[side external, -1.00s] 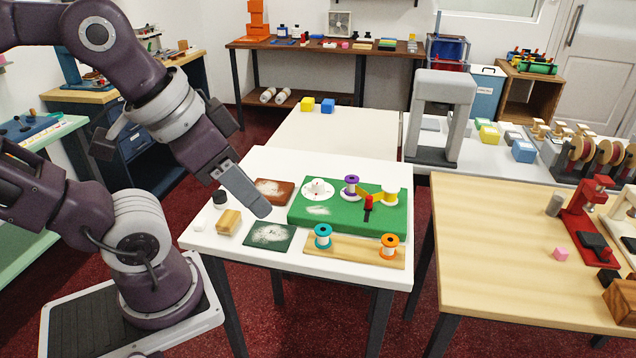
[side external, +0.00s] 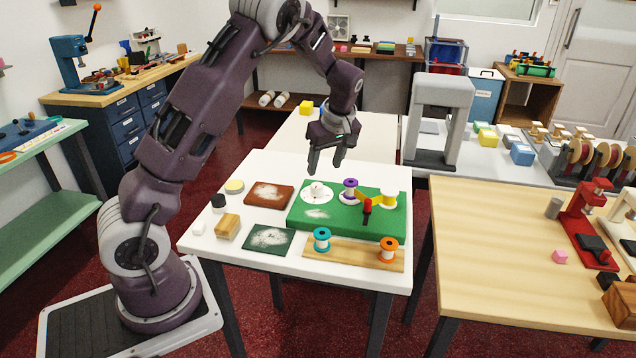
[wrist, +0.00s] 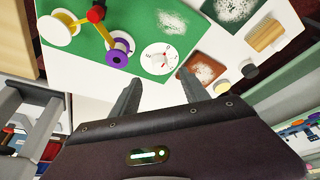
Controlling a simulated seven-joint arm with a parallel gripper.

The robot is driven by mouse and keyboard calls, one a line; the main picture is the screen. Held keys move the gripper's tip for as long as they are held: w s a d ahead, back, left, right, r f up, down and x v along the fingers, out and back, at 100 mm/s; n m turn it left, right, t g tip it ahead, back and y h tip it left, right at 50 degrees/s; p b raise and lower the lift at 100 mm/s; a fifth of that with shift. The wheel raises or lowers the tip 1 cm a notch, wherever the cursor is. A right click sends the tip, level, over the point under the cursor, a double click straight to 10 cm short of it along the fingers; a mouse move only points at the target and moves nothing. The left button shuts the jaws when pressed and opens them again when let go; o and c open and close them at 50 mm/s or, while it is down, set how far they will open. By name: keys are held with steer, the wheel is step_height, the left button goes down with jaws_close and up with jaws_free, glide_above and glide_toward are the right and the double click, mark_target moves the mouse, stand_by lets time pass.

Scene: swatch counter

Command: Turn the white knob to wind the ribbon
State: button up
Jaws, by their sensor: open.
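The white knob (side external: 316,188) sits on a round white dial at the back left of a green board (side external: 340,218). It also shows in the wrist view (wrist: 160,56), with small red marks around it. A purple spool (side external: 350,189) stands right of it, then a yellow spool (side external: 388,197), with a red-topped post (side external: 367,206) between and in front. In the wrist view, a yellow ribbon (wrist: 84,22) runs from the yellow spool past the post to the purple spool. My gripper (side external: 324,170) is open, empty and pointing down, above and near the knob, apart from it.
A wooden strip (side external: 350,254) with teal and orange spools lies in front of the board. Left of the board are a brown pad (side external: 269,194), a dark green pad (side external: 268,238), a wooden block (side external: 228,226) and small round jars.

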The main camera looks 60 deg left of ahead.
mark_target(317, 185)
steer(key=shift+n, duration=0.4)
steer(key=x, duration=0.9)
steer(key=shift+w+a, duration=0.1)
steer(key=shift+a, duration=0.4)
jaws_close()
